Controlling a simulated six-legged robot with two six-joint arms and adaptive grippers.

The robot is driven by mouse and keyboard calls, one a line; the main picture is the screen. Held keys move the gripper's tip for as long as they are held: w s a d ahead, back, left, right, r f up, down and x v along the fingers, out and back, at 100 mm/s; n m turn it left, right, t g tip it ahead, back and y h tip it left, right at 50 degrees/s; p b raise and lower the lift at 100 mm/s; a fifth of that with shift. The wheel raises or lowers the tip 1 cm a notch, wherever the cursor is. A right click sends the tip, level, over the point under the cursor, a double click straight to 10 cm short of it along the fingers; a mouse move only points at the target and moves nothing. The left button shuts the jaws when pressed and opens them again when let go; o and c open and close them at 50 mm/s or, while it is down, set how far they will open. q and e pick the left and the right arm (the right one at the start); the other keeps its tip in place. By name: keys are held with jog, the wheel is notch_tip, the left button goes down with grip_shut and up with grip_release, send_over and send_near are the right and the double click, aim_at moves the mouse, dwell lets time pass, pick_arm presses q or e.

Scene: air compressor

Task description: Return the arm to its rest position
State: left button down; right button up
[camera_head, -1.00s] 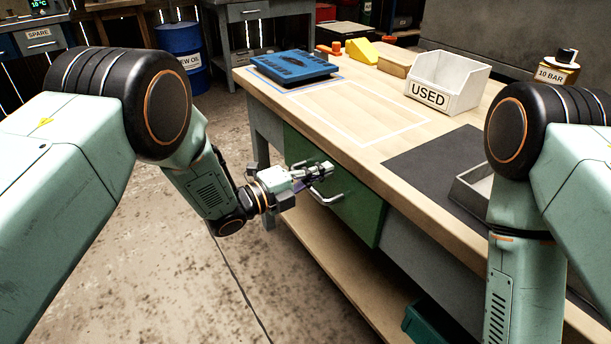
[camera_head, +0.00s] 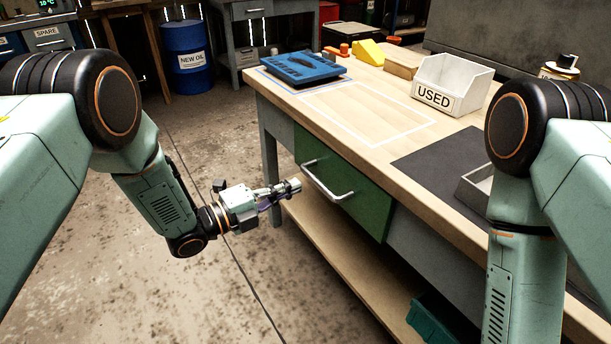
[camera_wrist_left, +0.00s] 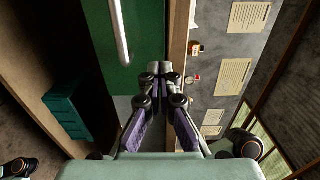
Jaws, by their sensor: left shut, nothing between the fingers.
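My left gripper (camera_head: 291,187) is shut and empty. It is in the air to the left of the workbench, in front of the green drawer (camera_head: 368,205), apart from the drawer's metal handle (camera_head: 327,182). The drawer looks closed. In the left wrist view the shut fingertips (camera_wrist_left: 164,68) point forward, and the green drawer front (camera_wrist_left: 130,60) with its handle (camera_wrist_left: 119,30) is beyond them. My right arm shows at the right of the head view, but its gripper is out of the frame.
The workbench (camera_head: 405,178) carries a blue case (camera_head: 303,68), a white USED bin (camera_head: 452,84), a dark mat and a grey tray. A green crate (camera_head: 432,318) is on the lower shelf. A blue drum (camera_head: 187,58) stands behind. The floor left of the bench is clear.

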pick_arm(q)
jog(key=s+a+f+n+g+y+p, duration=0.1)
jog(key=s+a+f+n+y, duration=0.45)
jog(key=f+n, duration=0.35)
jog(key=s+a+f+n+g+y+p, duration=0.1)
jog(key=s+a+f+n+y, duration=0.5)
jog(key=n, duration=0.5)
jog(key=s+a+r+n+g+y+p, duration=0.1)
jog(key=s+a+n+g+p, duration=0.1)
jog(key=s, duration=1.2)
jog(key=s+a+n+g+y+p, duration=0.2)
jog(key=s+a+n+g, duration=0.2)
jog(key=s, duration=1)
jog(key=n+g, duration=0.2)
jog(key=n, duration=0.1)
jog(key=shift+a+r+n+p, duration=0.3)
jog(key=shift+r+p, duration=0.05)
jog(key=shift+y, duration=0.25)
